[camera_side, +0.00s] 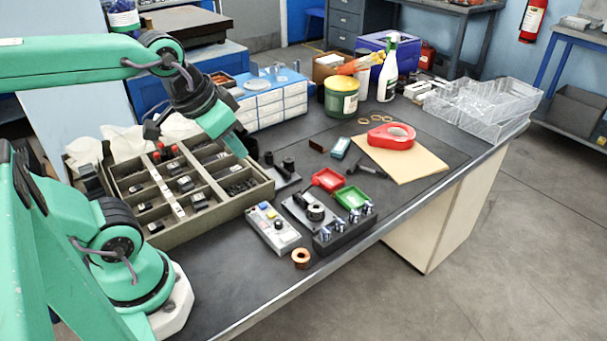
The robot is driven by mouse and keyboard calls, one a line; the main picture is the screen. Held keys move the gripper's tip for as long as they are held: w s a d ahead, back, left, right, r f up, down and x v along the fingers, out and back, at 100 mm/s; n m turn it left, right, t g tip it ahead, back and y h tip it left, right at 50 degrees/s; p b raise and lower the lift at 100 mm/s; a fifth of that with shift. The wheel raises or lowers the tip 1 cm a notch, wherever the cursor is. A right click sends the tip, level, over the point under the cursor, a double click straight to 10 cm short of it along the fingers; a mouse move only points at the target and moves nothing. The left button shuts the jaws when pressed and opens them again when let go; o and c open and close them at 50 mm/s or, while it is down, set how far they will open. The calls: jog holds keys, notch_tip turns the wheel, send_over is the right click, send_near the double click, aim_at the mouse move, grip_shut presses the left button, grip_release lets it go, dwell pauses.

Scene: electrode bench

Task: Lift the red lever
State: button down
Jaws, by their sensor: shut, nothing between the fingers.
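I cannot single out a red lever with certainty. Small red pieces (163,153) stand at the back of the compartment box (216,216), too small to make out their form. A grey control box (272,229) with small knobs and buttons lies on the bench in front of the compartment box. My gripper (249,147) is at the end of the green arm, above the right back part of the compartment box. It is shut and empty, and looks small and dark. It is apart from the control box.
A black block with several metal posts (341,237), a copper ring (300,258), red (327,180) and green (352,197) trays crowd the bench middle. A tan board (412,165) bears a red tape roll (391,136). Clear plastic bins (482,103) stand at right.

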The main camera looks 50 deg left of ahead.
jog(key=w+a+r+g, duration=0.1)
jog(key=w+r+g, duration=0.1)
jog(key=w, duration=0.5)
jog(key=g, duration=0.2)
send_over(308, 188)
jog(key=s+d, duration=0.3)
jog(key=s, duration=0.1)
notch_tip(308, 188, down, 2)
jog(key=w+a+f+m+g, duration=0.1)
jog(key=w+a+f+g, duration=0.2)
jog(key=w+f, duration=0.8)
jog(key=shift+w+a+f+g, duration=0.2)
jog(key=shift+a+f+g, duration=0.3)
jog(key=shift+f, duration=0.55)
jog(key=shift+f, duration=0.15)
jog(key=shift+d+x, duration=0.15)
jog(key=shift+x, duration=1.45)
jog(key=shift+d+x, duration=0.15)
jog(key=shift+x, duration=1.5)
jog(key=shift+d+x, duration=0.15)
jog(key=shift+x, duration=1.45)
